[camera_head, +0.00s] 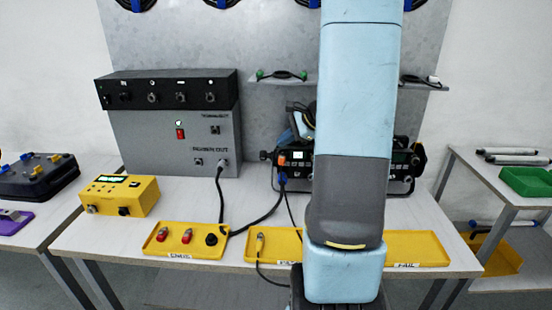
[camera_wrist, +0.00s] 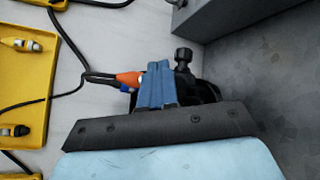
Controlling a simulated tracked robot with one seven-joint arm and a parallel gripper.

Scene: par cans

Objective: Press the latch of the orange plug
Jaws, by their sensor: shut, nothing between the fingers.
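The orange plug (camera_head: 282,160) sits in the front of the black lamp unit at the back of the bench, just above a blue plug (camera_head: 282,177). In the wrist view the orange plug (camera_wrist: 128,78) shows beside my gripper's blue fingers (camera_wrist: 157,72), which are together and empty. Any gap between the fingertips and the plug is hard to judge, and the latch cannot be made out. In the head view my arm hides part of the unit; my gripper (camera_head: 301,124) shows partly at its left edge, above the orange plug.
Black cables run from the plugs toward yellow trays (camera_head: 185,252) at the bench front. A grey box with a black top (camera_head: 168,143) stands left of the lamp unit. A yellow box (camera_head: 120,195) is at the left. A metal panel rises behind.

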